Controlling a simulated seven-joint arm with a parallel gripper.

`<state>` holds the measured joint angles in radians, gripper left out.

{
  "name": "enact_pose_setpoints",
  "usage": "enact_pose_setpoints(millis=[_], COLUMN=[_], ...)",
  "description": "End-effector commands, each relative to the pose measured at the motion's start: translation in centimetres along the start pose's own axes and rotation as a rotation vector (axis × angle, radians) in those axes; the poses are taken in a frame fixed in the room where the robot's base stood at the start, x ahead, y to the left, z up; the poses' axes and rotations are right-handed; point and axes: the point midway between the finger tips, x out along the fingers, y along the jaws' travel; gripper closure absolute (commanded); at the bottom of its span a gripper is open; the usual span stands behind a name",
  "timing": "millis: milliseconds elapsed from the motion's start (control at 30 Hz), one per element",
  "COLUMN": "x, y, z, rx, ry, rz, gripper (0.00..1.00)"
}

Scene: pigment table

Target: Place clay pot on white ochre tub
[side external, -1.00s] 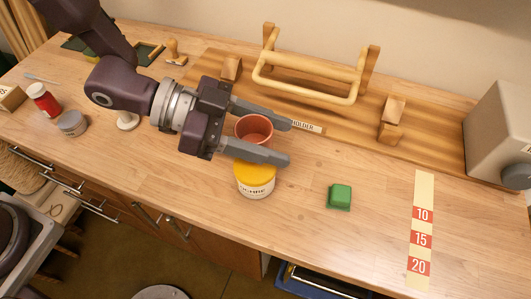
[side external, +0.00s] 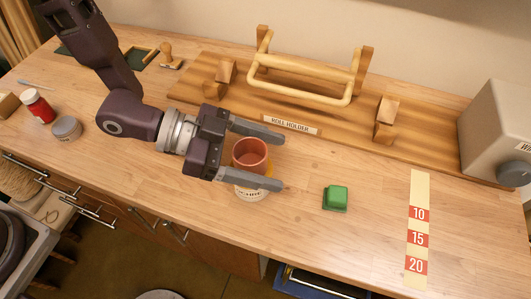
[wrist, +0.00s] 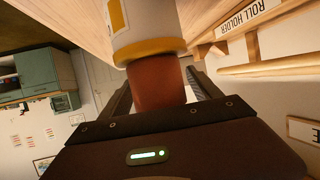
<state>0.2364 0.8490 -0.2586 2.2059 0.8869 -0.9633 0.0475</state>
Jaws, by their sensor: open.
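The reddish-brown clay pot (side external: 250,153) stands upright on the yellow lid of the white ochre tub (side external: 251,194). The tub stands on the bench near its front edge, its lid largely covered by the pot and a finger. In the wrist view the pot (wrist: 157,84) meets the yellow rim of the tub (wrist: 147,22) and appears to touch it. My gripper (side external: 281,162) is open, with one finger on each side of the pot. Narrow gaps show between the pot and the fingers.
A green block (side external: 335,197) lies to the right, with a numbered strip (side external: 418,225) beyond it. The wooden roll holder (side external: 300,90) stands behind. A red jar (side external: 39,106) and a grey-lidded jar (side external: 67,129) stand at left.

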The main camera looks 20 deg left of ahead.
Motion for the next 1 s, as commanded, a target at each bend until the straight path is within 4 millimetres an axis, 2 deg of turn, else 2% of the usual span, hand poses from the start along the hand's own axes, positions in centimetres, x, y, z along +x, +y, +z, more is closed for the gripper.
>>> enact_pose_setpoints(millis=[233, 367, 600, 700, 833, 1000], x=[-0.6, -3.2, -8.9, -10.7, -11.9, -12.2], y=[-0.1, -0.1, -0.1, -0.1, 0.0, 0.0], z=[-0.3, -0.3, -0.3, -0.3, -0.2, -0.2], rx=[0.001, -0.001, 0.0, 0.001, 0.0, 0.0], ry=[0.0, 0.001, 0.001, 0.001, 0.0, 0.0], rz=[-0.001, -0.005, -0.005, -0.004, -0.002, 0.001], gripper=[0.28, 0.28, 0.28, 0.28, 0.28, 0.28])
